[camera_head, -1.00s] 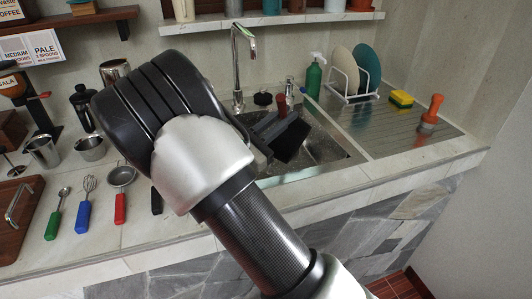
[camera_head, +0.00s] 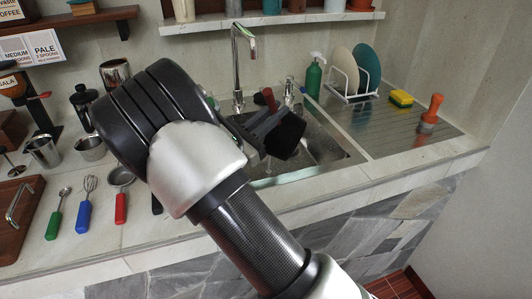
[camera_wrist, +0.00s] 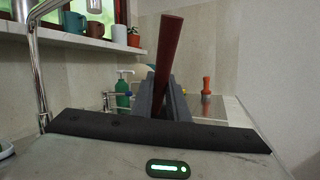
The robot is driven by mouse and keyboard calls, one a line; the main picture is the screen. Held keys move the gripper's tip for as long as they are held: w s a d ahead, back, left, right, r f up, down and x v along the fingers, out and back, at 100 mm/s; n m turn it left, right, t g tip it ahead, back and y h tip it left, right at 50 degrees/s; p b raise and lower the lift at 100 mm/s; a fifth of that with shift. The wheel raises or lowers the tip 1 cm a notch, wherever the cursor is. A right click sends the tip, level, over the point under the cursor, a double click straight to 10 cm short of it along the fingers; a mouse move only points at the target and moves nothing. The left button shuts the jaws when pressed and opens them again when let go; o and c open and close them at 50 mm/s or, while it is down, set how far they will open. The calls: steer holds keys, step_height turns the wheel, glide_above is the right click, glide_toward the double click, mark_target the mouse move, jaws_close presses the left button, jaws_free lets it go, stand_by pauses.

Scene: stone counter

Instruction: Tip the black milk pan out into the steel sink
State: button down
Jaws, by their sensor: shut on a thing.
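The black milk pan (camera_head: 287,135) is held over the steel sink (camera_head: 328,150) and looks tilted. Its dark red handle (camera_head: 268,97) rises beyond my gripper (camera_head: 262,126) in the head view. In the wrist view the handle (camera_wrist: 168,50) stands up between the fingers of my gripper (camera_wrist: 163,95), which is shut on it. The pan's body cannot be made out in the wrist view. My arm covers the left part of the sink in the head view. I cannot see what is inside the pan or whether anything is leaving it.
The faucet (camera_head: 238,65) stands behind the sink's left side. A green soap bottle (camera_head: 314,76), a dish rack with plates (camera_head: 343,68), a sponge (camera_head: 401,98) and an orange-handled brush (camera_head: 430,114) are to the right. The drainboard (camera_head: 385,130) has clear room. Utensils lie at left.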

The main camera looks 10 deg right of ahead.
steer(key=shift+w+a+r, duration=0.1)
steer(key=shift+w+a, duration=0.05)
steer(key=shift+a, duration=0.05)
steer(key=shift+w+a+r+n, duration=0.1)
steer(key=shift+w+a+n, duration=0.1)
steer(key=shift+a+n, duration=0.1)
steer(key=shift+w+a+r+n+t+p, duration=0.1)
steer(key=shift+w+a+n+t+p, duration=0.2)
steer(key=shift+a+n+t, duration=0.1)
